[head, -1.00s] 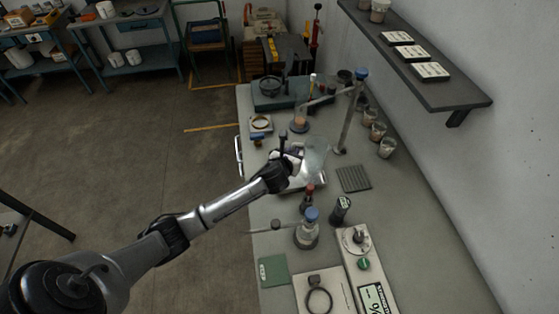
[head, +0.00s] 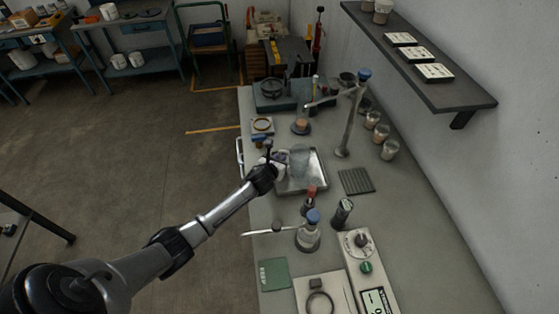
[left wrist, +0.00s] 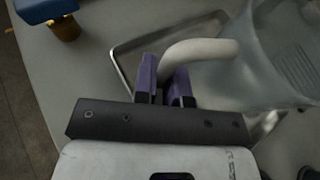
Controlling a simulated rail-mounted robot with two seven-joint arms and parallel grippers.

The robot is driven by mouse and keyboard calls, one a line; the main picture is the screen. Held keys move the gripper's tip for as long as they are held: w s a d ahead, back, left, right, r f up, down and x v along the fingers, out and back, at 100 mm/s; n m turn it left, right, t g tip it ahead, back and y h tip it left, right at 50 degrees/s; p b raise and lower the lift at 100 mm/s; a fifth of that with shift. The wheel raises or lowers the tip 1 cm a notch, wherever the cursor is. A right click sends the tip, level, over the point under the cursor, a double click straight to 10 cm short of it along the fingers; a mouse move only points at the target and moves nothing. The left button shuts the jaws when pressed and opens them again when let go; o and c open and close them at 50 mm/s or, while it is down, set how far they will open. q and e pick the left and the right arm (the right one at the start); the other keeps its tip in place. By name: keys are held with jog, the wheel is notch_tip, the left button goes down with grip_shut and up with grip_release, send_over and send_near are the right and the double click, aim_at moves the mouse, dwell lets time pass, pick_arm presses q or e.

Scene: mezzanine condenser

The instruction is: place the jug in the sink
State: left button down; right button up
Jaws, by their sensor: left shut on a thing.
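The jug (head: 300,158) is translucent, pale grey-green, with a white handle. It appears upright over or inside the shallow metal sink (head: 321,180) in the bench; I cannot tell whether its base touches the sink floor. My left gripper (head: 278,160) is at the jug's left side, shut on the handle. In the left wrist view the purple fingers (left wrist: 164,84) close around the lower end of the white handle, with the jug body (left wrist: 268,60) to the right. The sink rim (left wrist: 128,46) shows behind. My right gripper is in neither view.
A dark ribbed mat (head: 356,181) lies right of the sink. A tap-like stand (head: 345,130) rises behind it. A red-topped bottle (head: 310,198) and blue-capped flask (head: 309,235) stand in front. Several beakers line the wall below a shelf (head: 440,75).

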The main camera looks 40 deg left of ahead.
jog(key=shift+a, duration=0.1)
pick_arm(q)
jog(key=c, duration=1.2)
grip_release()
jog(key=shift+f, duration=0.1)
jog(key=shift+s+r, duration=0.1)
jog(key=shift+r, duration=0.15)
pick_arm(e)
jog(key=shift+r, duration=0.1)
pick_arm(q)
jog(key=shift+s+d+r, duration=0.15)
jog(key=shift+s, duration=0.1)
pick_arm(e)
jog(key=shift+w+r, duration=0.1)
pick_arm(q)
jog(key=shift+p+v, duration=1)
jog(key=shift+v, duration=4.55)
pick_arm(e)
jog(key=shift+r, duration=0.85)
